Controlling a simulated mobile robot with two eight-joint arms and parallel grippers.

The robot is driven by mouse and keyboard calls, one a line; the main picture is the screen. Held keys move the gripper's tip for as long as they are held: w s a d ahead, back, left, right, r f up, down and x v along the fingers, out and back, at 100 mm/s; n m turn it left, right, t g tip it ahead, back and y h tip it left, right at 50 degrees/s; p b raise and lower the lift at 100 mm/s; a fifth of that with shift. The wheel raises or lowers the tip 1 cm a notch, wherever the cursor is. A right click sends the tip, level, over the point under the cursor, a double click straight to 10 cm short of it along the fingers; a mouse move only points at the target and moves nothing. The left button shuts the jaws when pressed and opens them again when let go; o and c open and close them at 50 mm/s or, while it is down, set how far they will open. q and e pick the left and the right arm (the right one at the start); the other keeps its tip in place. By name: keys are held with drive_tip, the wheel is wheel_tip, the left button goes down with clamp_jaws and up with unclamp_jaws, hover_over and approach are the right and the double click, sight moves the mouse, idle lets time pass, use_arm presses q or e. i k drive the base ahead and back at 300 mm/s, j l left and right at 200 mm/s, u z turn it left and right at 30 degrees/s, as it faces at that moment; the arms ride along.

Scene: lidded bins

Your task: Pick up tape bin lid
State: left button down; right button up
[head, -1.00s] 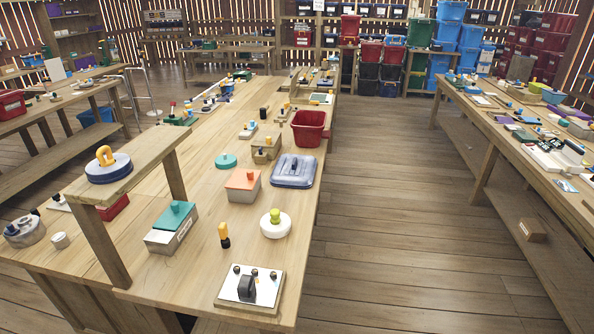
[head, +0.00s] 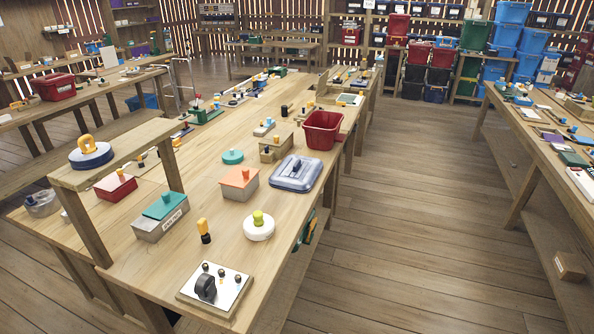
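No lid is readably marked as the tape bin's. A grey box with a teal lid (head: 163,206) stands at the near left of the long table; its front label is too small to read. A grey box with an orange lid (head: 238,177) stands right of it. A flat grey-blue lid with a dark handle (head: 296,173) lies by the open red bin (head: 322,130). Neither of my grippers is in view.
A raised wooden shelf (head: 120,152) holds a blue-and-white disc with a yellow handle (head: 90,152). A switch panel (head: 215,289) lies at the table's near end. A wide bare floor aisle (head: 420,220) runs along the table's right side, with another table (head: 545,130) beyond.

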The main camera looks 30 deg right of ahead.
sight(296, 173)
drive_tip(key=l+u, duration=0.15)
drive_tip(key=l, duration=0.4)
drive_tip(key=k+l+u, duration=0.15)
drive_tip(key=l, duration=0.35)
drive_tip(key=i+l+u, duration=0.15)
drive_tip(key=l, duration=0.4)
drive_tip(key=l+u, duration=0.15)
drive_tip(key=l, duration=0.4)
drive_tip(key=i+l+u, duration=0.1)
drive_tip(key=l, duration=0.25)
drive_tip(key=i+l, duration=0.1)
drive_tip(key=l, duration=0.25)
drive_tip(key=i+l+u, duration=0.15)
drive_tip(key=l, duration=0.25)
drive_tip(key=i+l, duration=0.15)
drive_tip(key=l, duration=0.15)
drive_tip(key=i+l+u, duration=0.1)
drive_tip(key=i+l, duration=0.25)
drive_tip(key=l, duration=0.25)
drive_tip(key=i+l+u, duration=0.1)
drive_tip(key=l, duration=0.2)
